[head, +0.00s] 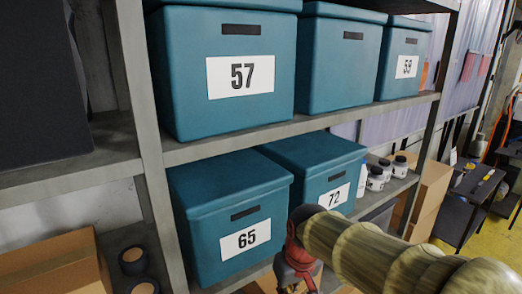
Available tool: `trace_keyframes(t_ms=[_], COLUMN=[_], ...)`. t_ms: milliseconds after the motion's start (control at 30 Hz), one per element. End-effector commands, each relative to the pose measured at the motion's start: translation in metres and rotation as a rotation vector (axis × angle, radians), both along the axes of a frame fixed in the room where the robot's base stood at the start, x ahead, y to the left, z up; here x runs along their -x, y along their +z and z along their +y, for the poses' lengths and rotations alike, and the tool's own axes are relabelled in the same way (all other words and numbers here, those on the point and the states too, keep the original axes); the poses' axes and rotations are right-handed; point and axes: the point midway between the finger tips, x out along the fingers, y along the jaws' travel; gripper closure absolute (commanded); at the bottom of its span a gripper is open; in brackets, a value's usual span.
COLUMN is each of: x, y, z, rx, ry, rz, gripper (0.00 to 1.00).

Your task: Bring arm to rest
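My arm comes in from the lower right in the head view, with a pale yellowish sleeve-like surface. Its red and dark end, my gripper (296,272), points down at the bottom edge, in front of the lower shelf and to the right of the box marked 65 (228,215). The fingertips are not clearly visible, so I cannot tell whether it is open or shut. I see nothing clearly held in it.
A grey metal shelf (290,127) holds teal boxes, including box 57 (225,40), box 59 (404,66) and box 72 (318,165). Small white jars (376,180) stand on the lower shelf. Cardboard boxes (55,265) are at lower left. A dark table (470,190) and yellow floor are at right.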

Motion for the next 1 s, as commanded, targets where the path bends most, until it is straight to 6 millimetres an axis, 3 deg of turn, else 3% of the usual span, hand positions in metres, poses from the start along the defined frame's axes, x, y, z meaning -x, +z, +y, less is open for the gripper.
trace_keyframes(t_ms=[33,300,500,700,1000], x=[0.018,0.110,0.156,0.165,0.165], y=[-0.016,-0.076,-0.119,-0.124,-0.126], z=[-0.014,-0.080,-0.111,-0.125,-0.128], rx=[-0.001,-0.008,-0.013,-0.024,-0.023], ry=[-0.033,-0.212,-0.295,-0.343,-0.355], rz=[-0.009,-0.093,-0.187,-0.271,-0.275], gripper=[1.00,1.00,1.00,1.00,1.00])
